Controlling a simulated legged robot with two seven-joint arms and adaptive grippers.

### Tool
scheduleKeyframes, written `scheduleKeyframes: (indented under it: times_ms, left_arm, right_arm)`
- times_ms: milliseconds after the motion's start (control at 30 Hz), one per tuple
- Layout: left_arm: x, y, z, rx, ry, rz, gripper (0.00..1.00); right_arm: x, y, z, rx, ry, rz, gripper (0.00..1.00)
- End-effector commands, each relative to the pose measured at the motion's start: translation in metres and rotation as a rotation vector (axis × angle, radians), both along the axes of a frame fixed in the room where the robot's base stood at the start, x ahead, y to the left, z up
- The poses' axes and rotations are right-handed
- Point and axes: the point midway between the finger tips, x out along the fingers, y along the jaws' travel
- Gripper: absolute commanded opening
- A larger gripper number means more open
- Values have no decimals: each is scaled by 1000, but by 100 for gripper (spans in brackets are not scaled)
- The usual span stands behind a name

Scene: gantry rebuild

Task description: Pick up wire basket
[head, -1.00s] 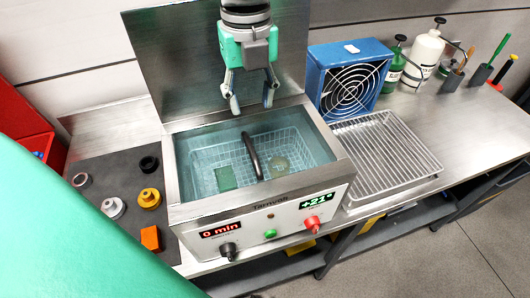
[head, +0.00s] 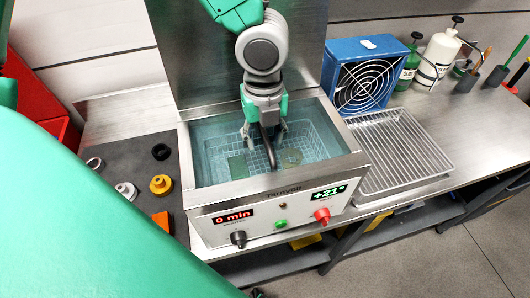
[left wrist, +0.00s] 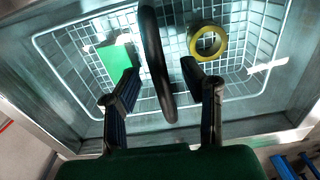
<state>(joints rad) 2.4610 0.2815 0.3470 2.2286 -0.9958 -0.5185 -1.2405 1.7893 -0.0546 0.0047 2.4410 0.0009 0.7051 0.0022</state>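The white wire basket (head: 310,140) sits inside the steel bath of the cleaning unit (head: 270,205). Its dark arched handle (head: 268,152) stands up across the middle. My left gripper (head: 264,133) points down over the basket with its fingers spread. In the left wrist view the gripper (left wrist: 160,75) has one finger on each side of the handle (left wrist: 154,60), with gaps visible between. A green plate (left wrist: 116,60) and a yellowish ring (left wrist: 195,42) lie in the basket (left wrist: 240,55). My right gripper is not in view.
A wire rack on a tray (head: 400,155) stands right of the bath, with a blue fan (head: 360,80) behind it. A dark mat (head: 130,160) with several small parts lies to the left. The raised steel lid (head: 190,50) stands behind the bath.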

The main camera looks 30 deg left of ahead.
Motion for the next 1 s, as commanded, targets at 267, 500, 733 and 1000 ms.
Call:
scheduleKeyframes:
  times_ms: [267, 500, 733, 1000]
  left_arm:
    - [-1, -3, 2, 4, -2, -2, 0]
    - [0, -1, 2, 0, -3, -1, 0]
    - [0, 0, 5, 0, -4, 0, 0]
    - [1, -1, 37, -2, -8, 0, 0]
  right_arm:
    - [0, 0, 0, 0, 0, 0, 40]
    - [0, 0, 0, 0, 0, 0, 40]
    - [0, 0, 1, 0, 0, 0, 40]
    - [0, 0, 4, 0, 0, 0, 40]
